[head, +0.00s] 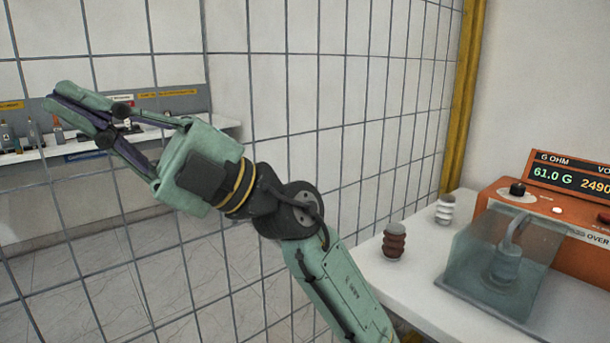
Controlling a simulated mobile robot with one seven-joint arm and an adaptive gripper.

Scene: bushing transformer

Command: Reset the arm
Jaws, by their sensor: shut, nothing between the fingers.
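My arm (335,285) reaches up from the lower middle of the head view and bends toward the upper left. My gripper (62,98) is at the upper left, in the air in front of the wire mesh. Its green fingers lie close together, and nothing is held between them. It is well away from the table and the objects on it.
A white table (420,285) at the right holds a brown ribbed bushing (394,242), a white ribbed bushing (445,209), a clear box (505,262) and an orange meter (560,210). A mesh fence (350,130) and yellow post (464,90) stand behind. A shelf with bottles (30,145) is beyond the mesh.

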